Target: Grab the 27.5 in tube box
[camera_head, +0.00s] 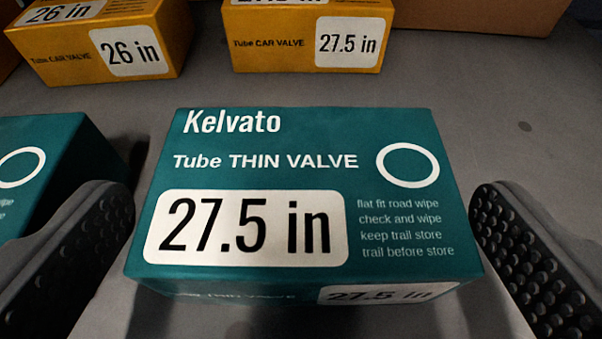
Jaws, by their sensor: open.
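A teal box (262,275) lies flat on the grey surface in the middle of the view. Its top reads "Kelvato", "Tube THIN VALVE" and "27.5 in". My gripper (302,232) is open, with one dark studded finger to the left of this box and one to its right. A gap shows between the box and the right finger; the left finger is close to the box's left side. A yellow box (275,49) at the back reads "Tube CAR VALVE" and "27.5 in"; its top is cut off by the picture edge.
Another teal box (75,150) stands at the left, partly hidden behind the left finger. A yellow box (75,72) marked "26 in" is at the back left. A brown box (480,14) is at the back right. The grey surface (480,120) is bare at the right.

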